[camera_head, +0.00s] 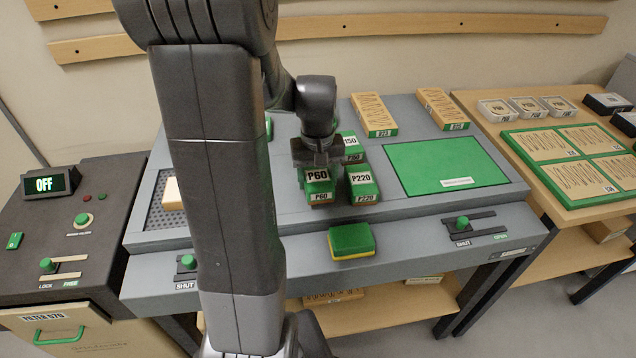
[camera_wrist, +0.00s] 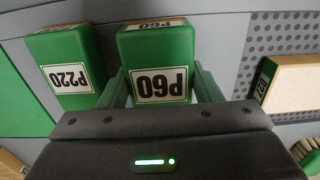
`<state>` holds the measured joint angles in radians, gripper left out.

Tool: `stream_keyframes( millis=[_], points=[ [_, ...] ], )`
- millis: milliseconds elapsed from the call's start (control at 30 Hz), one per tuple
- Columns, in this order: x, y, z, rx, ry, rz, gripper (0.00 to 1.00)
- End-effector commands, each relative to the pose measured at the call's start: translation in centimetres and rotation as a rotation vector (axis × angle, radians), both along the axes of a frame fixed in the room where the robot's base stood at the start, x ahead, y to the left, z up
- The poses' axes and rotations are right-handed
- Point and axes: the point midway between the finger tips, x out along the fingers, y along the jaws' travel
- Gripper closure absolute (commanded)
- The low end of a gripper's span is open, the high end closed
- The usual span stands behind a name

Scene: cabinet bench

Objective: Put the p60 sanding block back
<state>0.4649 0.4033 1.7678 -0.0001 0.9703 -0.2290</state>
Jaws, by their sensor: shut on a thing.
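The P60 sanding block (camera_head: 318,180), green with a white label and a brown base, is between the jaws of my gripper (camera_head: 318,165) over the grey bench. It also shows in the wrist view (camera_wrist: 158,62), with a green finger on each side of it. My gripper is shut on it. The P220 block (camera_head: 361,184) stands close to its right in the head view; it also shows in the wrist view (camera_wrist: 66,68). The P150 block (camera_head: 351,147) stands behind them, partly hidden by my gripper. I cannot tell whether the P60 block touches the bench.
A green and yellow sponge (camera_head: 351,241) lies at the bench's front. A green mat (camera_head: 446,165) is to the right, with wooden blocks (camera_head: 374,113) behind it. A perforated panel (camera_head: 163,212) with a pale block (camera_head: 172,193) is at left. My arm hides the bench's left middle.

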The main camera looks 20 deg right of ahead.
Motion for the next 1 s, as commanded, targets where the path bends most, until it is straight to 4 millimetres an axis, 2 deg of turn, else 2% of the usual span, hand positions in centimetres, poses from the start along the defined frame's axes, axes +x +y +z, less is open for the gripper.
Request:
stream_keyframes(
  millis=[33,133,533,567,633,1000],
  points=[
    [-0.1,0.0,-0.9,0.002,0.004,0.000,0.67],
    [0.0,0.0,-1.7,0.000,0.002,0.000,0.67],
    [0.0,0.0,-2.3,0.000,0.000,0.000,0.67],
    [0.0,0.0,-2.2,0.000,0.000,0.000,0.36],
    [0.0,0.0,-2.1,0.000,0.000,0.000,0.22],
    [0.0,0.0,-1.7,0.000,0.000,0.000,0.20]
  ],
)
